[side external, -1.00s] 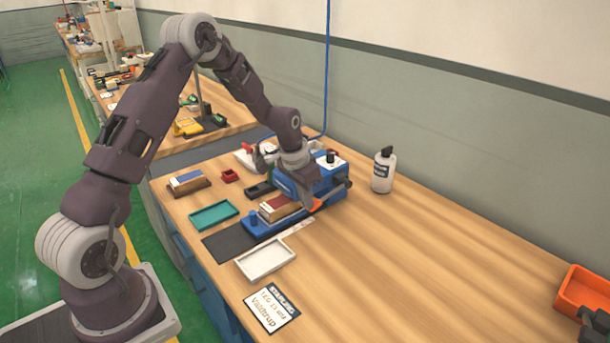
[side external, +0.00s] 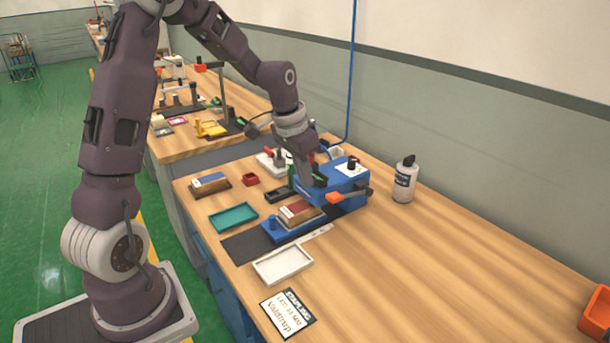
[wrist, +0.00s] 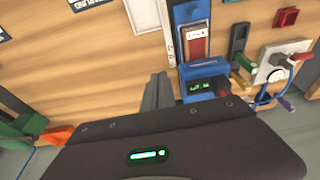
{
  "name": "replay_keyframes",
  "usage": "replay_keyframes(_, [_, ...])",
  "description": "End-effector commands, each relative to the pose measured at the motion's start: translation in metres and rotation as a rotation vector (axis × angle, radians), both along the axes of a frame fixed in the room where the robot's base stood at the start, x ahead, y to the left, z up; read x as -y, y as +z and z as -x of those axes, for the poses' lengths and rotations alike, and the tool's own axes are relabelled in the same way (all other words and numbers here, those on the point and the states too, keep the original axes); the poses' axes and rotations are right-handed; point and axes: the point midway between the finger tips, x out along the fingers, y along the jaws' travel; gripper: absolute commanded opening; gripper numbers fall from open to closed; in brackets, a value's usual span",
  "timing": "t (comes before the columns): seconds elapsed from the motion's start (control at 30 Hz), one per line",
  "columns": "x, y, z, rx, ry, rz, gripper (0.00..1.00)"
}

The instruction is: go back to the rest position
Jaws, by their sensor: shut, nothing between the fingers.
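My gripper (side external: 316,184) hangs from the bent arm, low beside the blue machine (side external: 345,182) on the wooden bench. Its fingers are together with nothing held; in the wrist view, the grey fingers (wrist: 157,92) stand next to the blue machine (wrist: 205,80), which has a small lit display. A block with a red-brown top (side external: 298,212) lies on the machine's blue base, left of the gripper, and also shows in the wrist view (wrist: 195,46). The exact gap between fingertips and machine is hard to judge.
A teal tray (side external: 234,218), a white tray (side external: 282,265) and a printed card (side external: 288,313) lie on the left part of the bench. A white bottle (side external: 404,180) stands at the right. An orange bin (side external: 597,312) is at the far right; the bench between is clear.

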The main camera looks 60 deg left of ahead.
Motion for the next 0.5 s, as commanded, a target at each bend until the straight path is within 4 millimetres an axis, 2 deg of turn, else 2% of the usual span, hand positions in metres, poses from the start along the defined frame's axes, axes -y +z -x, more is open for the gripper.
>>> replay_keyframes(0.07, [0.003,0.005,0.002,0.004,-0.003,-0.005,0.00])
replay_keyframes(0.17, [0.027,0.036,0.020,0.023,-0.016,-0.037,0.00])
replay_keyframes(0.27, [0.069,0.084,0.066,0.068,-0.022,-0.077,0.00])
replay_keyframes(0.3, [0.085,0.100,0.090,0.091,-0.019,-0.085,0.00])
replay_keyframes(0.4, [0.116,0.123,0.152,0.149,-0.012,-0.079,0.00])
replay_keyframes(0.5, [0.134,0.130,0.203,0.200,-0.006,-0.050,0.00])
